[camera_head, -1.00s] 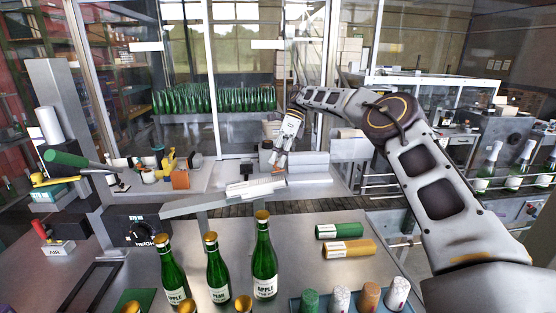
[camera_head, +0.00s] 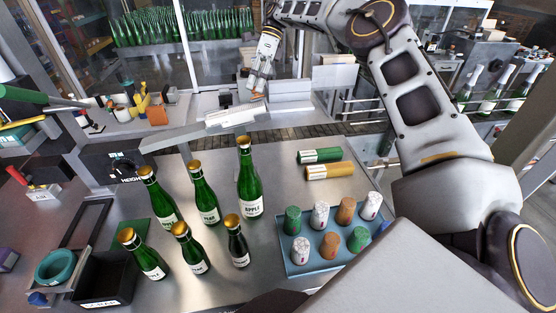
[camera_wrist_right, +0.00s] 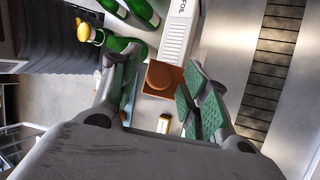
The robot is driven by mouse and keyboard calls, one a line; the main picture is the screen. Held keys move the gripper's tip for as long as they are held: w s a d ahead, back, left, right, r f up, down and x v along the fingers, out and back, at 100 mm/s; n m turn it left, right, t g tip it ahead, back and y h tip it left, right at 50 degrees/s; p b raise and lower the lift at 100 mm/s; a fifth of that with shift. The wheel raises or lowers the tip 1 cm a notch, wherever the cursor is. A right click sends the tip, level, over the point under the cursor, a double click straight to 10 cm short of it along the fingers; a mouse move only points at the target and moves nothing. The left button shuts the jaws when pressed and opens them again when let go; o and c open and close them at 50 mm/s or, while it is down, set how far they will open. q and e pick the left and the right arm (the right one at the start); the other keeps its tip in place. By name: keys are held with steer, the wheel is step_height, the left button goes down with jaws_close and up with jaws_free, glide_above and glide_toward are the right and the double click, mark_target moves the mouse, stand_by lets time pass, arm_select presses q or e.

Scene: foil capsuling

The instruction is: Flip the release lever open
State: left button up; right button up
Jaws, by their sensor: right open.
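Several handles stand at the left edge of the head view: a thick green handle (camera_head: 24,95), a yellow handle (camera_head: 16,124) below it, and a red-handled lever (camera_head: 17,174) on a grey block. I cannot tell which is the release lever; none carries a readable release label. My right gripper (camera_head: 257,84) is far from them, at the back bench. In the right wrist view its padded fingers (camera_wrist_right: 167,64) are open and empty, apart, above a brown square block with a round top (camera_wrist_right: 160,76). My left gripper is out of view.
Several green bottles with gold tops (camera_head: 200,190) stand on the metal table. A blue tray (camera_head: 288,266) of coloured capsules is to their right. A black HEIGHT dial (camera_head: 124,161) is behind them. A white long box (camera_head: 232,115) lies near my right gripper.

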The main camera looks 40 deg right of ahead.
steer(key=shift+s+a+f+n+t+h, duration=0.2)
steer(key=shift+s+n+t+h, duration=0.3)
steer(key=shift+t, duration=0.4)
